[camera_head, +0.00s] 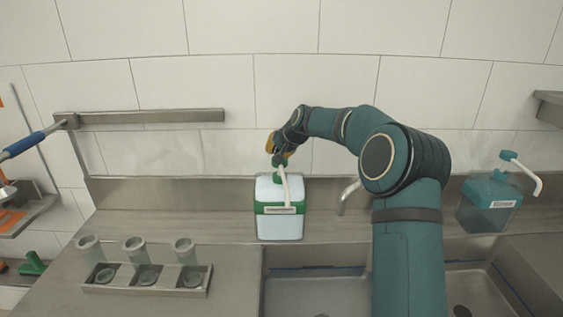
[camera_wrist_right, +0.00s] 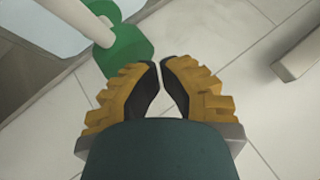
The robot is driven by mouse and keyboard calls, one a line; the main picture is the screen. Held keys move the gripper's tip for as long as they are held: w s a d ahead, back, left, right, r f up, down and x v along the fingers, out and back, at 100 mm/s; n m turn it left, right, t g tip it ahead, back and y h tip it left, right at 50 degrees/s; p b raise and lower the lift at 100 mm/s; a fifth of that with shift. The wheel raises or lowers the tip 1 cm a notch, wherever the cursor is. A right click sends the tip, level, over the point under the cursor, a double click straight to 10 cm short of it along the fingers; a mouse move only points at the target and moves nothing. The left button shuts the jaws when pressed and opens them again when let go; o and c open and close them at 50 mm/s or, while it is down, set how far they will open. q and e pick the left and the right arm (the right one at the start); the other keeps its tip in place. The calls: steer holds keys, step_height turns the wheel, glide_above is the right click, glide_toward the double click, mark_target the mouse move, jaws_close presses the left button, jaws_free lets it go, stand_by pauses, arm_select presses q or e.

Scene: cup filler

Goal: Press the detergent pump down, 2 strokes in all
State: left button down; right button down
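A white dispenser bottle (camera_head: 280,226) with a green band stands upright on the steel counter against the back wall. Its green pump head with a white spout (camera_head: 285,186) points toward me. My right gripper (camera_head: 279,158) is right at the top of the pump. In the right wrist view the yellow, black-padded fingers (camera_wrist_right: 161,66) are together with only a thin gap and nothing between them. The green pump head (camera_wrist_right: 125,54) lies just beyond the fingertips there. I cannot tell whether they touch it. My left gripper is not in view.
A second, teal dispenser (camera_head: 488,205) with a white spout stands at the right. Steel sinks (camera_head: 318,295) lie in front, with a faucet (camera_head: 348,196) beside my arm. A steel holder (camera_head: 147,289) with three cups is at the left. A wall rail (camera_head: 150,116) runs behind.

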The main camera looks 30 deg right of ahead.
steer(key=shift+f, duration=0.45)
steer(key=shift+r, duration=0.15)
steer(key=shift+r+p, duration=0.45)
steer(key=shift+r, duration=0.25)
steer(key=shift+r+p, duration=2.4)
steer(key=shift+r, duration=0.7)
steer(key=shift+w+f, duration=0.1)
